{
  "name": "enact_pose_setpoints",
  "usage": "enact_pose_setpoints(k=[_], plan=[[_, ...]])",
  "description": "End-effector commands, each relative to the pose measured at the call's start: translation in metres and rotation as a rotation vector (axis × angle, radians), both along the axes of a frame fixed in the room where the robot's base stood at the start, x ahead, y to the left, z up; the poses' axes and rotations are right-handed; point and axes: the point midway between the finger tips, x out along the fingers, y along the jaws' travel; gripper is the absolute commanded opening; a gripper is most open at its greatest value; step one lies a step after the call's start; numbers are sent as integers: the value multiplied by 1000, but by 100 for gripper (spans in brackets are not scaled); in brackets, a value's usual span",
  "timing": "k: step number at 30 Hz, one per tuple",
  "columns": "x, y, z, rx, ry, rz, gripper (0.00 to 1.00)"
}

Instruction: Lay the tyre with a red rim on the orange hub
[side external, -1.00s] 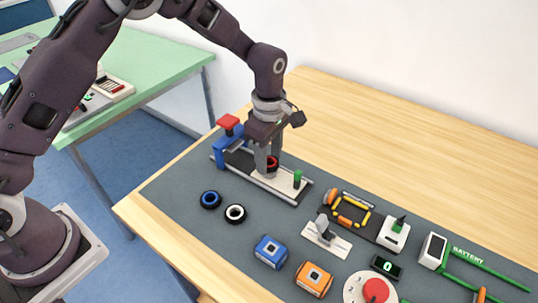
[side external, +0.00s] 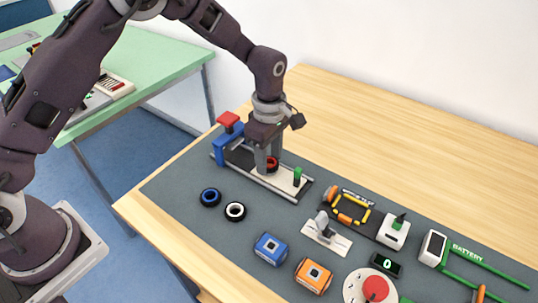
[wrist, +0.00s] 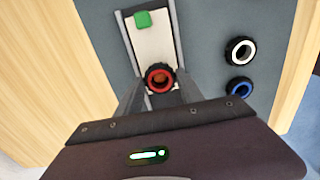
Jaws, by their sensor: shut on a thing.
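The tyre with a red rim (wrist: 160,79) is between my gripper's two fingers, over one end of a white plate. It also shows in the side external view (side external: 272,163), partly hidden by a finger. My gripper (side external: 267,169) points down and is shut on this tyre, low over the plate. In the wrist view, an orange patch, apparently the orange hub (wrist: 159,77), shows through the tyre's hole. I cannot tell whether the tyre rests on the hub or is held just above it.
The white plate (wrist: 151,42) bears a green peg (side external: 297,176) at its other end. A blue gantry (side external: 222,149) with a red top stands beside my gripper. A blue-rimmed tyre (side external: 210,197) and a white-rimmed tyre (side external: 235,211) lie in front. Blue and orange blocks stand nearer the front edge.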

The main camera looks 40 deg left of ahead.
Motion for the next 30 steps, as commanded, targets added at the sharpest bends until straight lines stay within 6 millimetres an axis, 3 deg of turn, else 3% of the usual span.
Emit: enact_pose_setpoints(k=[5,6,9,19,30], plan=[[0,0,-1,0,0,0,9],[0,0,-1,0,0,0,48],[0,0,-1,0,0,0,68],[0,0,1,0,-1,0,70],[0,-1,39,-1,-2,-1,70]])
